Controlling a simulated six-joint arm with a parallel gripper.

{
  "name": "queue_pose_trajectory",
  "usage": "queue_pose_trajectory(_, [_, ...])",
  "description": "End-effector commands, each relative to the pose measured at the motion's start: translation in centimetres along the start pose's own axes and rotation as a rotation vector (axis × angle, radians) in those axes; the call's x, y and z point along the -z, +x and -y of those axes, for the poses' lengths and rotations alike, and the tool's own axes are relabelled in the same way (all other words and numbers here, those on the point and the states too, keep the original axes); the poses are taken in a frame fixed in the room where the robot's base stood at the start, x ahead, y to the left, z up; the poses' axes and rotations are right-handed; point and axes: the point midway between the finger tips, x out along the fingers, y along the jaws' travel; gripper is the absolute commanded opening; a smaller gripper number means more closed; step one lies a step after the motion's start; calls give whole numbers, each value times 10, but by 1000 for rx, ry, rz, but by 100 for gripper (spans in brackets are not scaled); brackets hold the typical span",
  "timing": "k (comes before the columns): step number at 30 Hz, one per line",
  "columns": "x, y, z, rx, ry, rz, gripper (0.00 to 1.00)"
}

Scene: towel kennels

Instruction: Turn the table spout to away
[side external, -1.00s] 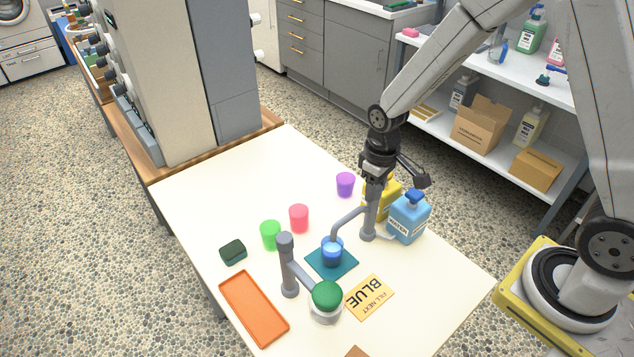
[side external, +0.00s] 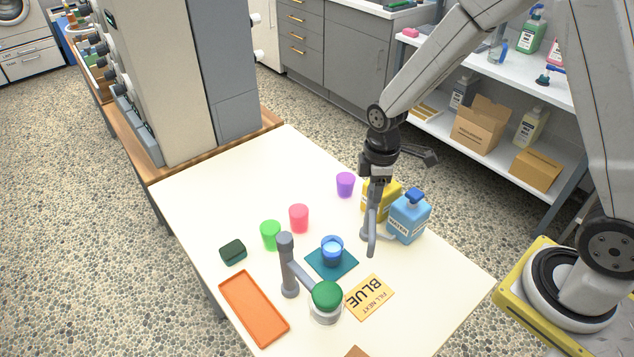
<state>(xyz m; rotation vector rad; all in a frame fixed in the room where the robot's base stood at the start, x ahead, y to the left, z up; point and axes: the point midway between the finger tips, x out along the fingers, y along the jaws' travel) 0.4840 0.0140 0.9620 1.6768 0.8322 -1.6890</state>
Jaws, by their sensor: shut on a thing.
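The table spout (side external: 373,233) is a grey bent tube on a post at the right side of the white table. Its free end points toward the front of the picture, to the right of the blue cup (side external: 332,252) and not over it. My gripper (side external: 375,187) points down at the top of the spout's post and is shut on the spout; the fingertips are small and partly hidden. The blue cup stands on a teal mat (side external: 318,266).
Blue (side external: 409,222) and yellow (side external: 381,192) bottles stand close beside the spout. Purple (side external: 345,185), red (side external: 299,219) and green (side external: 270,235) cups stand to the left.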

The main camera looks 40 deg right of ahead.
Motion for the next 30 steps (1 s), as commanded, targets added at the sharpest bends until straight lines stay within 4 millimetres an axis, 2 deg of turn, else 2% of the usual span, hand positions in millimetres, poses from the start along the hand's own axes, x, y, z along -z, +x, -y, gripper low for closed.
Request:
queue_pose_trajectory(18, [1, -1, -1, -2, -576, 8, 0])
queue_pose_trajectory(30, [1, -1, -2, -2, -805, 11, 0])
